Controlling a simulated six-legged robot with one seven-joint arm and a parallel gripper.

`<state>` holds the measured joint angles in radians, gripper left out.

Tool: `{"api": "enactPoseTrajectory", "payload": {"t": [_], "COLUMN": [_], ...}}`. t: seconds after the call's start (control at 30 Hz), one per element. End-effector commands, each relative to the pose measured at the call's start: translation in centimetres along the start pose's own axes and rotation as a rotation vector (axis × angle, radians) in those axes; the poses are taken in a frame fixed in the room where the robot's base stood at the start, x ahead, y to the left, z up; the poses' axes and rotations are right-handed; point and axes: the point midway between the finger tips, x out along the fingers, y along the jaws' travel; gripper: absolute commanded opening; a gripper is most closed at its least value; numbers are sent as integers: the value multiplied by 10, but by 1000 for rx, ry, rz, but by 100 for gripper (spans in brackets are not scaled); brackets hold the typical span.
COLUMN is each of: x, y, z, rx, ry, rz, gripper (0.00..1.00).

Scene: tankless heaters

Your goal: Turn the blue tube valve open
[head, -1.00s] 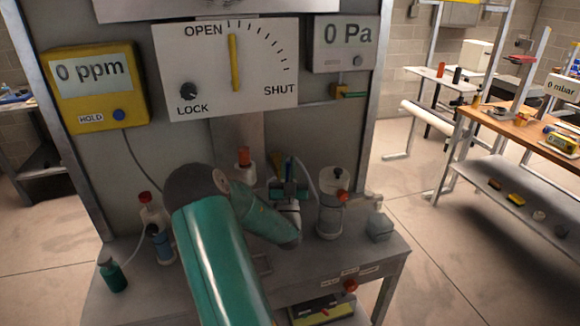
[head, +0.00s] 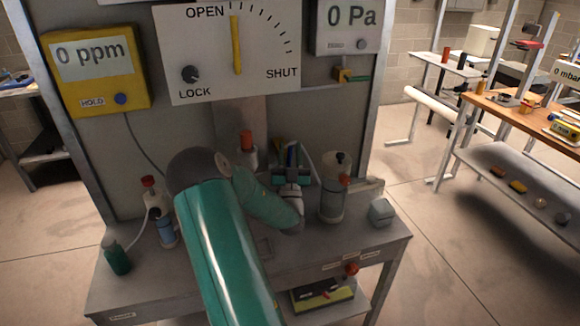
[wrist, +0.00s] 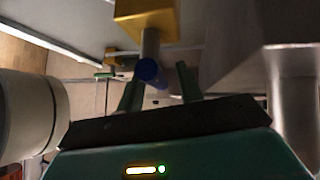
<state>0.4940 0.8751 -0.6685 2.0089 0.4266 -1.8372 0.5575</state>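A tube with a blue round end (wrist: 148,70) hangs below a yellow block (wrist: 147,22) in the wrist view. I take it for the blue tube valve. My gripper (wrist: 158,88) is open, with one green finger on each side of the blue end. A gap shows between the blue end and the right finger; contact on the left is unclear. In the head view, my gripper (head: 291,168) is at the back of the bench. Yellow and blue parts (head: 291,150) show just behind it, partly hidden by the gripper.
A clear cylinder (head: 334,190) stands close to the right of my gripper. A red-topped bottle (head: 247,150) stands to its left. The panel above holds a dial (head: 205,85) with its yellow pointer upright near OPEN.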

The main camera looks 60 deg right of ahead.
Motion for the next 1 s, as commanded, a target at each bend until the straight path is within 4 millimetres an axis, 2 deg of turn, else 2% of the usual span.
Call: {"api": "enactPoseTrajectory", "payload": {"t": [0.17, 0.43, 0.8, 1.0], "x": [-27, -86, -128, -134], "y": [0, -1, 0, 0], "z": [0, 2, 1, 0], "rx": [-1, -2, -2, 0], "ry": [-4, -8, -4, 0], "rz": [0, -4, -2, -1], "gripper": [36, 36, 36, 36]}}
